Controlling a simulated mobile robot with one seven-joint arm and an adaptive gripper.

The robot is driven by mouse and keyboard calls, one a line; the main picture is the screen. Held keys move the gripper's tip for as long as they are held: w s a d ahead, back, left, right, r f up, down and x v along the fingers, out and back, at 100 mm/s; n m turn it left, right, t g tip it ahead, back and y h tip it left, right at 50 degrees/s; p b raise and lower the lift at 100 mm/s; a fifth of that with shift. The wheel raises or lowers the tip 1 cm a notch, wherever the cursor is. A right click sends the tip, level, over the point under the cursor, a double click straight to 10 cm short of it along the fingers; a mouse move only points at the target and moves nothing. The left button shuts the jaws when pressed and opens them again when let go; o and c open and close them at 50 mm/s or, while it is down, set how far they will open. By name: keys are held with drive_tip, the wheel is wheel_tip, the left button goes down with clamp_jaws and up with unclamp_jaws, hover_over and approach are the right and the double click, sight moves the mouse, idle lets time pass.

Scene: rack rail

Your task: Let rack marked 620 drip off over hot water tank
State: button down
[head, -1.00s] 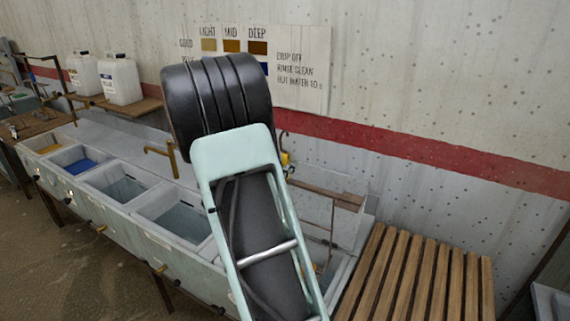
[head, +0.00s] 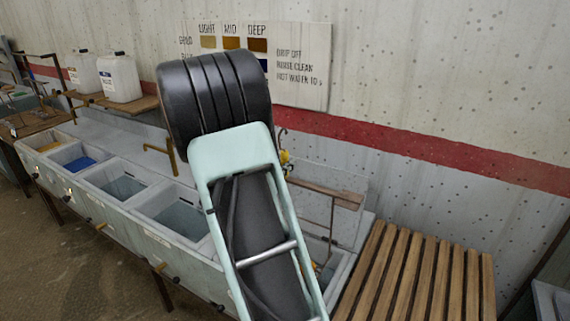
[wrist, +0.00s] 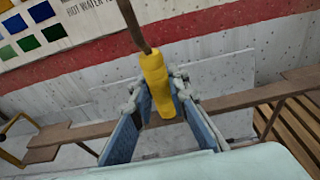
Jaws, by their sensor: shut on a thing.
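My gripper (wrist: 160,115) is shut on the yellow grip (wrist: 155,80) of a rack, with a blue-grey finger on each side of it. A dark rod rises from the top of the grip. In the head view the grip (head: 285,158) shows just right of my arm, with a hook above it. The rack's lower part is mostly hidden by my arm, and its mark 620 cannot be read. The rightmost tank (head: 342,272), partly hidden by my arm, lies below the grip. I cannot tell whether the rack hangs clear of it or whether it drips.
A brown bar (head: 330,190) runs close behind the grip. More tanks (head: 120,185) stand in a row to the left, with a brass tap (head: 165,152). A slatted wooden bench (head: 415,275) is at right. White canisters (head: 120,78) stand on a shelf. A sign (head: 300,65) hangs behind.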

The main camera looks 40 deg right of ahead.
wheel_tip(320, 180, down, 17)
drive_tip(key=b, duration=1.5)
wheel_tip(320, 180, up, 18)
drive_tip(key=p, duration=1.2)
drive_tip(key=shift+p, duration=0.3)
idle(3.4)
